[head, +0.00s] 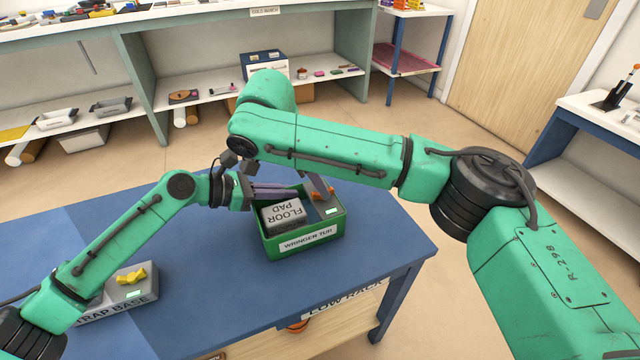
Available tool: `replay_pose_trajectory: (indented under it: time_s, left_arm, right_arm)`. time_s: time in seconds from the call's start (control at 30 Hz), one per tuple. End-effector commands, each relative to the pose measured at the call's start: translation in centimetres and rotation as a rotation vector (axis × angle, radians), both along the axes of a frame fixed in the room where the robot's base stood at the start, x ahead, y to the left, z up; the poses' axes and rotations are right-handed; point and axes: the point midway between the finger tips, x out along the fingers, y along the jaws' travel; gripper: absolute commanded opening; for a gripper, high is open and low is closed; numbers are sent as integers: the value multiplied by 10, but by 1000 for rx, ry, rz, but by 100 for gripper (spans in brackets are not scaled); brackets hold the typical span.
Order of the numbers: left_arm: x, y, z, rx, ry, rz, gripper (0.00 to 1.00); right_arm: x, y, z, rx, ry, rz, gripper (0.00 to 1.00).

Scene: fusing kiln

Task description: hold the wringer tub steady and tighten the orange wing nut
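The wringer tub (268,250) is an open green box near the middle of the blue table. It holds a grey block marked FLOOR PAD (283,214). Orange shows at the tub's back right (322,197), where the wing nut seems to be, partly hidden by grey parts and my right arm. My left gripper (292,191) reaches in from the left, its dark fingers along the tub's back left beside the pad. Whether they grip the wall is unclear. My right arm arches over the tub from the right; its gripper is mostly hidden behind its own link, seemingly near the orange part.
A grey strap base (118,306) with a yellow wing nut (131,275) stands at the table's left, partly behind my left arm. The blue table top (375,235) is clear right of the tub. A low rack (345,318) stands below. Shelves line the back.

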Motion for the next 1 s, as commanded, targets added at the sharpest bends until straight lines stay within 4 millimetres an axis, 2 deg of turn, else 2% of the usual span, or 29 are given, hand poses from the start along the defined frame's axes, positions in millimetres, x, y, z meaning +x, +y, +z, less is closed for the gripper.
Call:
replay_pose_trajectory:
  time_s: [0.33,0.43,0.53,0.8,0.9,1.0]
  left_arm:
    - [-1,0,-2,1,4,-1,0]
    - [-1,0,-1,0,4,-1,0]
    - [-1,0,-1,0,4,-1,0]
    - [-1,0,-1,0,4,-1,0]
    - [0,0,-1,0,4,-1,0]
    - [0,0,-1,-1,2,-1,0]
  right_arm:
    - [0,-1,0,-2,0,0,45]
    - [0,2,7,-2,-1,0,45]
    - [-2,9,26,-3,-7,0,45]
    - [-11,36,92,-2,-7,-1,45]
    - [-13,41,106,-2,-4,-2,45]
    - [-14,43,111,-2,-2,-1,45]
